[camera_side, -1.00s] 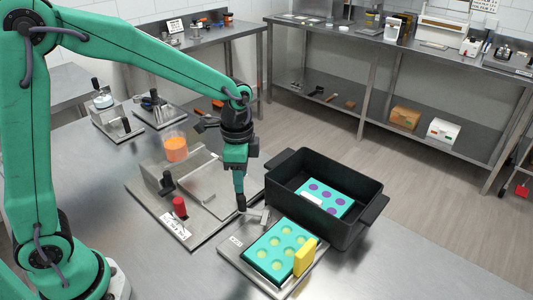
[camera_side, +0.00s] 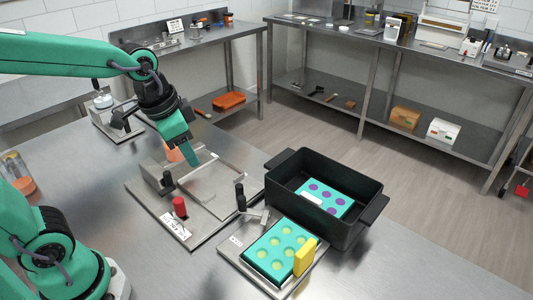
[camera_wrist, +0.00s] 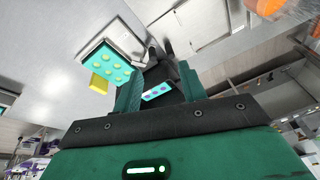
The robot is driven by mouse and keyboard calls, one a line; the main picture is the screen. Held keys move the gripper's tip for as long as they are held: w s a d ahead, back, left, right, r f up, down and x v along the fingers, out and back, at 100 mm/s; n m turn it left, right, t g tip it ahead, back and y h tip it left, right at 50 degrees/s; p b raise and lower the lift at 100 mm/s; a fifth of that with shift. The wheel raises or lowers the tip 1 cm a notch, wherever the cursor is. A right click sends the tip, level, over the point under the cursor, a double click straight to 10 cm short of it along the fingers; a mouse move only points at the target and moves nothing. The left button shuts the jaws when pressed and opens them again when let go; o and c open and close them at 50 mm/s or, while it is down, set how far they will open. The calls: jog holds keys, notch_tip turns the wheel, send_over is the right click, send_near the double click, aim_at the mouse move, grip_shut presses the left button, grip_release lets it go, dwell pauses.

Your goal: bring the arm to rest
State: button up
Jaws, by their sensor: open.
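My gripper (camera_side: 193,164) hangs in the air over the left metal station (camera_side: 212,188), tilted and empty. Its jaws are apart in the wrist view (camera_wrist: 158,84). That station holds a teal mould (camera_side: 262,265) with yellow-green cavities. A yellow block (camera_side: 304,257) stands at the mould's right edge. A second teal mould (camera_side: 338,206) with purple fills lies in a black bin (camera_side: 352,232).
A red knob (camera_side: 179,206) and a black knob (camera_side: 168,181) stand on the left station. An orange-filled beaker (camera_side: 172,152) is partly hidden behind my gripper. Another container (camera_side: 20,176) is at the far left. The table front right is clear.

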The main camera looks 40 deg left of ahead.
jog(key=s+a+r+n+t, duration=0.1)
jog(key=s+a+n+t, duration=0.1)
jog(key=s+n, duration=0.2)
jog(key=shift+s+r, duration=0.4)
jog(key=shift+s, duration=1.2)
